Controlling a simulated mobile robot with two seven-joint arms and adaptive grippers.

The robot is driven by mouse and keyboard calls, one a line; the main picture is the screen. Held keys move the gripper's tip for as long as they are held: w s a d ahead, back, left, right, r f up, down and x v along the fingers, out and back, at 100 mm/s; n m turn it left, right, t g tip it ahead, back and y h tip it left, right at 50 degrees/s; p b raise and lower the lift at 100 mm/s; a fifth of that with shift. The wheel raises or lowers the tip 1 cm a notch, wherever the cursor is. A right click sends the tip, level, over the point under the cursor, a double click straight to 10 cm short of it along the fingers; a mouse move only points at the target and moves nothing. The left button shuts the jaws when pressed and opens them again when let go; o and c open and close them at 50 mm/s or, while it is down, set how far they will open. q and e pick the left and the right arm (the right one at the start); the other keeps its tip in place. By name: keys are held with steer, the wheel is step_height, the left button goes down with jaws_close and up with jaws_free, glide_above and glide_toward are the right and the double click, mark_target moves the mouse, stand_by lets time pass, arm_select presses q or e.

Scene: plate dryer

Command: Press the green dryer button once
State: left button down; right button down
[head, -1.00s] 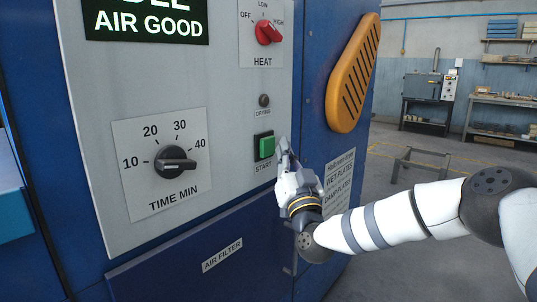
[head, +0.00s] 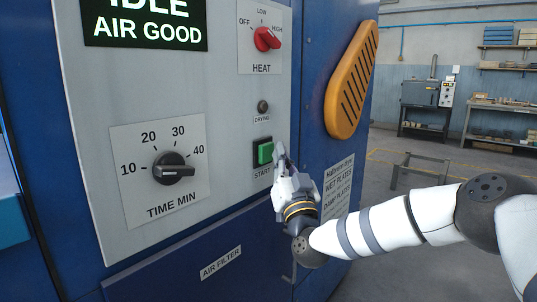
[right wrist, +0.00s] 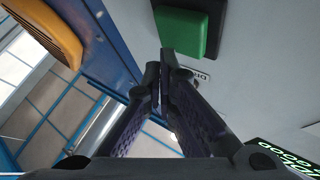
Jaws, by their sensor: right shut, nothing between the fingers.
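The green START button (head: 264,152) sits in a black frame at the right of the dryer's grey panel. In the right wrist view the green button (right wrist: 181,32) is large, at the top middle. My right gripper (head: 279,150) is shut and empty, its tips just right of the button in the head view. In the right wrist view the shut fingertips (right wrist: 165,58) are just below the button's lower edge in the picture. I cannot tell whether they touch it. The display (head: 146,22) reads IDLE and AIR GOOD. My left gripper is not in view.
The panel also has a black time knob (head: 173,168), a red heat knob (head: 267,38) and a dark drying lamp (head: 262,107). An orange slotted guard (head: 353,80) stands out on the blue side wall. An AIR FILTER door (head: 180,265) is below. Open floor lies to the right.

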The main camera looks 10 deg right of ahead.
stand_by(0.6)
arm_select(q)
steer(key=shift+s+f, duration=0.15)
arm_select(e)
steer(key=shift+w+a, duration=0.25)
steer(key=shift+w, duration=0.05)
arm_select(q)
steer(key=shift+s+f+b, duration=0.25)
steer(key=shift+b, duration=0.15)
arm_select(e)
steer(key=shift+w+a, duration=0.3)
steer(key=shift+w, duration=0.1)
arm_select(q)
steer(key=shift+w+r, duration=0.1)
arm_select(e)
steer(key=shift+s, duration=0.1)
arm_select(q)
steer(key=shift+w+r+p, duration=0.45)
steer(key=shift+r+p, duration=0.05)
steer(key=shift+p, duration=0.1)
arm_select(e)
steer(key=shift+s+d, duration=0.55)
steer(key=shift+s, duration=0.05)
